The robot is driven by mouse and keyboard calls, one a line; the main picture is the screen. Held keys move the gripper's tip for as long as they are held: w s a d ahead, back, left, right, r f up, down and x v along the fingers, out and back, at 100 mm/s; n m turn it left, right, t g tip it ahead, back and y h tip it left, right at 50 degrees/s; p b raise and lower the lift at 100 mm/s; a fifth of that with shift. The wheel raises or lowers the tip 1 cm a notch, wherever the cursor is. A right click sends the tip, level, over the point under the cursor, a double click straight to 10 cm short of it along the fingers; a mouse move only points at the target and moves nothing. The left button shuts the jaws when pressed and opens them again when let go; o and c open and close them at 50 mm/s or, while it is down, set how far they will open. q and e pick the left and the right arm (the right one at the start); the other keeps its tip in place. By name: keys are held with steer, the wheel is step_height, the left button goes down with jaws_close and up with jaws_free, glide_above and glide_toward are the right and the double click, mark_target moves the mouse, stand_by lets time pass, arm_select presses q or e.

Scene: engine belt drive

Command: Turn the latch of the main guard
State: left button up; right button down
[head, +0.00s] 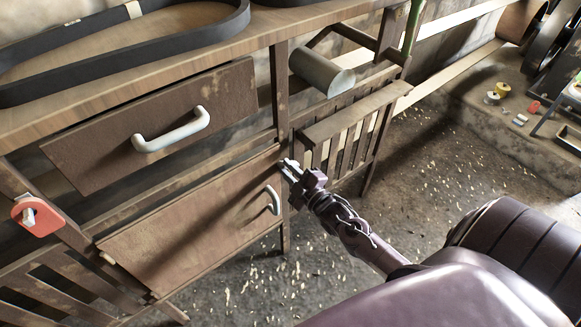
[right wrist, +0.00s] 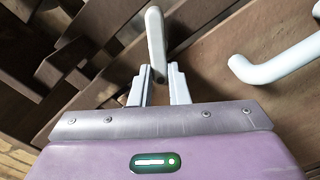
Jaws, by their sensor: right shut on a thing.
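My right gripper (head: 288,166) is at the upper right corner of a brown lower panel (head: 180,240), which looks like the main guard. A pale handle (head: 273,200) sits on the panel just below my fingertips. In the right wrist view my gripper (right wrist: 158,85) is shut on a pale grey lever, the latch (right wrist: 156,35). The latch stands up between the two fingertips, slightly tilted. In the head view the fingers mostly hide the latch. The panel's pale handle also shows at the right of the wrist view (right wrist: 275,62). My left gripper is not in view.
A drawer (head: 160,120) with a pale handle is above the panel. A grey cylinder (head: 320,72) juts out above a slatted wooden guard (head: 350,130). A red tag (head: 38,215) hangs at left.

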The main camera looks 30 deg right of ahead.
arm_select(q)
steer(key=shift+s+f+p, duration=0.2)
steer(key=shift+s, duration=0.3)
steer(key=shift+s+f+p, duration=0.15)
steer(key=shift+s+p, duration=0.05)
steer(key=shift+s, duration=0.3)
arm_select(e)
steer(key=n, duration=0.3)
steer(key=f+n, duration=0.1)
steer(key=n, duration=0.2)
steer(key=shift+a+f+n, duration=0.15)
steer(key=shift+a+n, duration=0.05)
steer(key=shift+n, duration=0.2)
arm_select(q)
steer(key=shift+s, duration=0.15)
arm_select(e)
steer(key=c, duration=1.4)
jaws_free()
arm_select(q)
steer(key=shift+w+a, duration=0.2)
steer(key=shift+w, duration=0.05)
